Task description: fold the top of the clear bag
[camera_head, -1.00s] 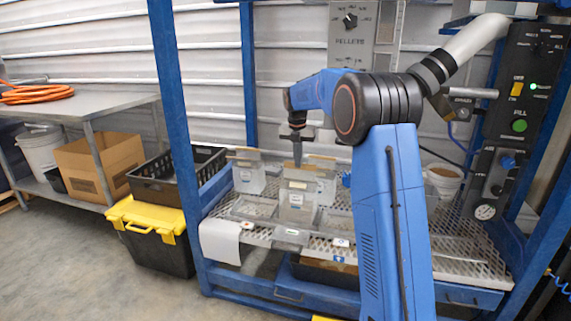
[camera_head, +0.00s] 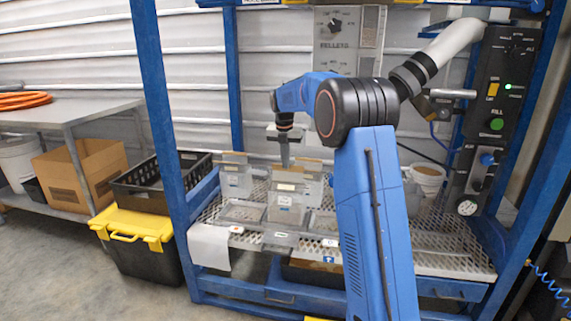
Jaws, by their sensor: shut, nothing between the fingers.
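Several clear, pale bags with tan top strips stand on the rack's mesh shelf. The front one (camera_head: 285,211) stands upright in the middle, with a small label on its face. Another clear bag (camera_head: 235,180) stands behind it to the left, and a third (camera_head: 312,188) stands partly hidden at the right. My gripper (camera_head: 285,164) points down over the top of the front bag, close to its tan strip (camera_head: 288,176). The fingers look narrow and together, with nothing held. I cannot tell whether they touch the bag top.
Shallow clear trays (camera_head: 242,213) sit beside the front bag. The rack's blue post (camera_head: 160,110) rises at left. My arm hides part of the shelf.

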